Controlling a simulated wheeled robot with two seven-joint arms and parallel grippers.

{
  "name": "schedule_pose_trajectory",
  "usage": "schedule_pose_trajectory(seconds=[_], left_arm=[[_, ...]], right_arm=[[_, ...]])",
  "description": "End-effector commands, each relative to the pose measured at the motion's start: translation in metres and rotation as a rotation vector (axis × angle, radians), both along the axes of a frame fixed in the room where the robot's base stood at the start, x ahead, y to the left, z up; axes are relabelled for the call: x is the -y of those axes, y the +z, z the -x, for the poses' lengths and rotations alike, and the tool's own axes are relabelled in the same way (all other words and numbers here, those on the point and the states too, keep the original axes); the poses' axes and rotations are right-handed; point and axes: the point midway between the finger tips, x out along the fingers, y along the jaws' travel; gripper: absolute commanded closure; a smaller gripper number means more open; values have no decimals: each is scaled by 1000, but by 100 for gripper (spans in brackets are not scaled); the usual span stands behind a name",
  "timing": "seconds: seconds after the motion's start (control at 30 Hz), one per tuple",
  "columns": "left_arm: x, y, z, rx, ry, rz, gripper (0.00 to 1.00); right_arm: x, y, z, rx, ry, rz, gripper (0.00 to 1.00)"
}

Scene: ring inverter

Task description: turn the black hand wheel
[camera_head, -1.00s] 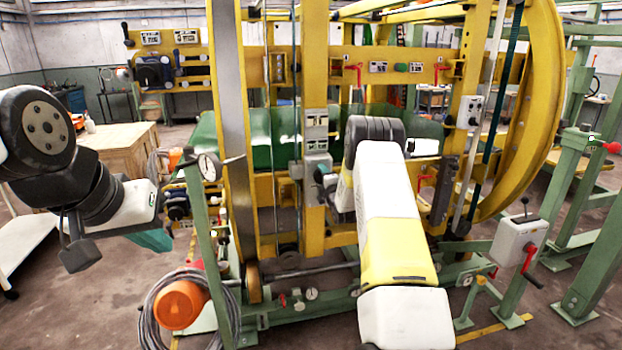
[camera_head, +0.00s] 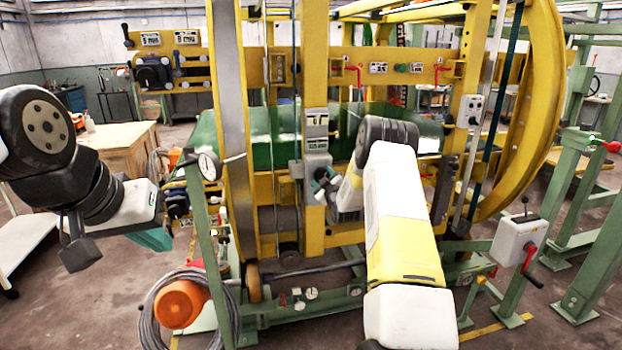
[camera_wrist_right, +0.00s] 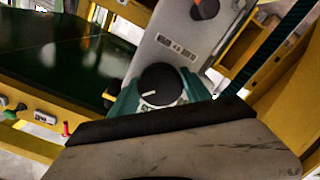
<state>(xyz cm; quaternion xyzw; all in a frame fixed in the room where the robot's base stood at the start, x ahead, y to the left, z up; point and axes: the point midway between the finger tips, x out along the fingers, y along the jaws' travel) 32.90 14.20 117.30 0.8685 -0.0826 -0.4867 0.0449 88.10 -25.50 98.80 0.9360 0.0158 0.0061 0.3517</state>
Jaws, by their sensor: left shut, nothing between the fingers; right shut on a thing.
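The black hand wheel (camera_wrist_right: 161,84) is a small round knob with a white pointer mark, on a grey panel (camera_wrist_right: 185,45) in the right wrist view. The teal fingers of my right gripper (camera_wrist_right: 163,92) sit on either side of it and are shut on it. In the head view my right gripper (camera_head: 325,184) is at the grey box (camera_head: 317,160) on the yellow post, and the wheel is largely hidden there. My left gripper (camera_head: 153,239) hangs at the left, shut and empty, away from the machine; its fingertips are partly hidden by my wrist.
The yellow ring frame (camera_head: 535,110) stands on the right and green posts (camera_head: 590,210) beyond it. An orange motor (camera_head: 180,303) with coiled cable is low at left. A gauge (camera_head: 208,165) stands on a green post between my arms. A wooden cabinet (camera_head: 122,146) is behind my left arm.

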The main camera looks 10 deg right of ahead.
Motion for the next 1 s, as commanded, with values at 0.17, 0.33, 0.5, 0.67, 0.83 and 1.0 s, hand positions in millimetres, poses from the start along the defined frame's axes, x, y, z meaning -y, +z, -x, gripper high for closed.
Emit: schedule_pose_trajectory(seconds=[0.17, 0.33, 0.5, 0.67, 0.83, 1.0], left_arm=[[0, 0, 0, 0, 0, 0, 100], [0, 0, 0, 0, 0, 0, 100], [0, 0, 0, 0, 0, 0, 100], [0, 0, 0, 0, 0, 0, 100], [0, 0, 0, 0, 0, 0, 100], [0, 0, 0, 0, 0, 0, 100]], right_arm=[[0, -2, 1, -9, 0, -168, 85], [-1, -2, 1, -15, 0, -328, 85], [-1, -3, 1, -20, 0, -490, 85], [-1, -3, 1, -25, 0, -642, 85], [-2, -3, 1, -30, -1, -804, 85], [-2, -3, 1, -38, -1, -965, 85]])
